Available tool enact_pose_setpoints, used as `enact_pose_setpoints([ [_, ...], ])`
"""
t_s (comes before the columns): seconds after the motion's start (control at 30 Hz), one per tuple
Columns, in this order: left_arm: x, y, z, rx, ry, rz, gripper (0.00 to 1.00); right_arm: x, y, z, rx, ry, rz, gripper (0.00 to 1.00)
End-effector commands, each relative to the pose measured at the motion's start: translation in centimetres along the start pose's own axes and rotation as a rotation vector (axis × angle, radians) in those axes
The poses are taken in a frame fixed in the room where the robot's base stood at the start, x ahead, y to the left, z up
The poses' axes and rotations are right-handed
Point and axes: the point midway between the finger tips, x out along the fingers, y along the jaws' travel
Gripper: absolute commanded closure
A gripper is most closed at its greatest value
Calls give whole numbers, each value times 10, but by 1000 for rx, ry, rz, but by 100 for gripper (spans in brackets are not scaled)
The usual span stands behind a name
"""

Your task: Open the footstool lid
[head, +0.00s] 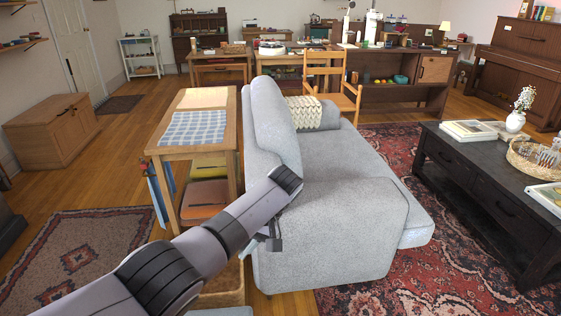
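I cannot make out a footstool or its lid for certain in the head view. A brown box-like thing (228,292) shows in part at the bottom, below my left arm; the arm hides much of it, and I cannot tell what it is. My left arm reaches in from the bottom left and ends in front of the grey sofa's near armrest. The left gripper (272,243) points down beside that armrest; its small dark fingers are partly hidden, so I cannot tell whether it is open. My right gripper is out of view.
The grey sofa (345,230) stands just right of my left gripper. A wooden table (165,146) with a checked cloth stands behind the arm. A dark coffee table (470,185) is at the right. Patterned rugs lie on the floor; open floor shows at the left.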

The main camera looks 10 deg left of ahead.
Motion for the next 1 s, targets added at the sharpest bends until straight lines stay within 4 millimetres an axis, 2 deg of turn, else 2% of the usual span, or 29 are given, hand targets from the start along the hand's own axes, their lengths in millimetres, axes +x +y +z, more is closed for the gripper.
enact_pose_setpoints([
  [0.13, 21, 19, 6, 47, 18, 60, 64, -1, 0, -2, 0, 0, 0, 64],
  [0.27, 56, 53, 20, 122, 62, 183, 64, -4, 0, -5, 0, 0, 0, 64],
  [0.4, 93, 87, 41, 188, 132, 337, 64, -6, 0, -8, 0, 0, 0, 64],
  [0.6, 134, 116, 76, 232, 248, 526, 64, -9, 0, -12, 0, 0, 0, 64],
  [0.77, 158, 120, 106, 235, 358, 641, 64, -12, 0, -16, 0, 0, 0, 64],
  [0.87, 168, 114, 124, 225, 436, 697, 64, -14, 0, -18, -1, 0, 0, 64],
  [1.0, 178, 96, 150, 206, 554, 749, 64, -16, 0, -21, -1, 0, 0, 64],
])
